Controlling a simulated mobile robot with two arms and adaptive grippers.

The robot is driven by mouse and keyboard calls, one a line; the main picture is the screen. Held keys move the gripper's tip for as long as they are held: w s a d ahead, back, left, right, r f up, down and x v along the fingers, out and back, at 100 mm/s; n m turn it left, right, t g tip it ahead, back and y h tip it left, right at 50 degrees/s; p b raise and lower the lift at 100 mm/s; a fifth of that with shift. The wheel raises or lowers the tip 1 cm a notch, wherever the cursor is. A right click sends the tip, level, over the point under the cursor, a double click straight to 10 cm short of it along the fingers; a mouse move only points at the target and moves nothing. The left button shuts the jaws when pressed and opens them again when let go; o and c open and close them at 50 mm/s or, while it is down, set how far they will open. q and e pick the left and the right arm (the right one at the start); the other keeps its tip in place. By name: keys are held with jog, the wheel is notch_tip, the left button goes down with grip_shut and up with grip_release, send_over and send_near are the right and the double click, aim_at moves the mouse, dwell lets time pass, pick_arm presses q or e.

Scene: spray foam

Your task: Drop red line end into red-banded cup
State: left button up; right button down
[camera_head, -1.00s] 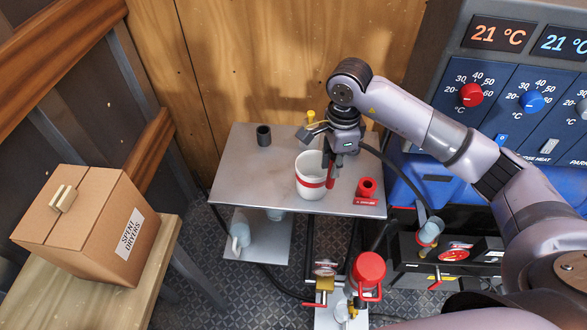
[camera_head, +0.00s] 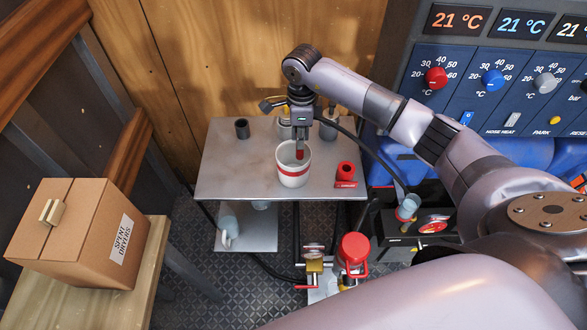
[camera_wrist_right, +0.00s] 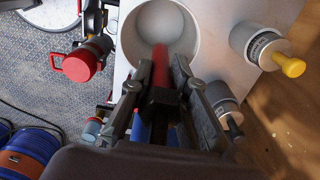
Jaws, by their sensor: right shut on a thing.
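The white cup with a red band (camera_head: 294,180) stands upright on the grey metal table, and its open mouth also shows in the right wrist view (camera_wrist_right: 185,45). My right gripper (camera_head: 301,140) points down above the cup. It is shut on the red line end (camera_head: 300,153). In the right wrist view the red line end (camera_wrist_right: 160,66) sticks out between the fingers and overlaps the cup's mouth. I cannot tell how far its tip is below the rim. My left gripper is not in view.
The metal table (camera_head: 225,176) has free room left of the cup. A dark cylinder (camera_head: 242,128) stands at its back left, and a red holder (camera_head: 346,172) sits right of the cup. Two canisters stand behind the cup. A cardboard box (camera_head: 70,240) is at the left.

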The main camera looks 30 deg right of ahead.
notch_tip(320, 180, down, 2)
jog(key=shift+f+b, duration=0.1)
jog(key=shift+b, duration=0.25)
jog(key=c, duration=1.4)
grip_release()
jog(key=shift+c, duration=0.2)
jog(key=shift+r, duration=0.2)
notch_tip(320, 180, up, 12)
jog(key=shift+f, duration=0.1)
